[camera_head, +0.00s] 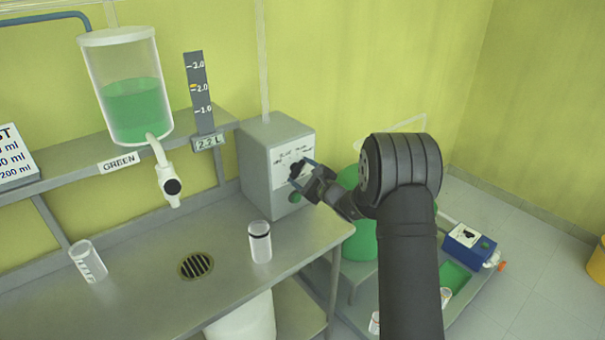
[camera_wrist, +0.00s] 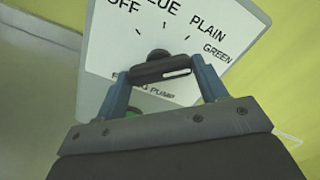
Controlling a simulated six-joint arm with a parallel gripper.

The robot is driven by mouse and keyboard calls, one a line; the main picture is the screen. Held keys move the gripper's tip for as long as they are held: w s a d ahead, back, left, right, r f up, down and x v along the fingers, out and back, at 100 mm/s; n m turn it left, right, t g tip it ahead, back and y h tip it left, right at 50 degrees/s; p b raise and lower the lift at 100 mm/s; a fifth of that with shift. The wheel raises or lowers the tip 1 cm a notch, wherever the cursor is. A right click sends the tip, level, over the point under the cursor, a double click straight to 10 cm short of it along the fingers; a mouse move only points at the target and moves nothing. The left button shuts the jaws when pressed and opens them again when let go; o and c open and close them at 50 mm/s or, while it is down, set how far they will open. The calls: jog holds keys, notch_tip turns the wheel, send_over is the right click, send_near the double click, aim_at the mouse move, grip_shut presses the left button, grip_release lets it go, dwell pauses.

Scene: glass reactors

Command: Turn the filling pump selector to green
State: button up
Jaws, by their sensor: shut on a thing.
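The filling pump box (camera_head: 262,160) is a grey unit on the steel bench, with a white dial plate (camera_wrist: 110,45) reading OFF, BLUE, PLAIN and GREEN. The selector (camera_wrist: 160,70) is a black bar knob; it also shows in the head view (camera_head: 297,168). My gripper (camera_wrist: 163,76) is shut on the selector, with a blue finger at each end of the bar. The white mark on the bar lies towards the right finger, on the GREEN label's side. The right finger partly hides that side, so I cannot tell whether it lines up exactly with GREEN.
A tank of green liquid (camera_head: 135,100) with a tap hangs left of the box. Two clear cups (camera_head: 260,243) (camera_head: 88,262) stand on the bench (camera_head: 150,285), by a drain (camera_head: 195,265). A blue box (camera_head: 468,243) stands lower right.

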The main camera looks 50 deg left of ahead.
jog(key=shift+f+m, duration=0.1)
jog(key=shift+m, duration=1.1)
jog(key=o, duration=1)
jog(key=shift+d, duration=0.15)
jog(key=d, duration=1.7)
jog(key=shift+d, duration=0.1)
jog(key=a, duration=1.7)
jog(key=shift+a, duration=0.25)
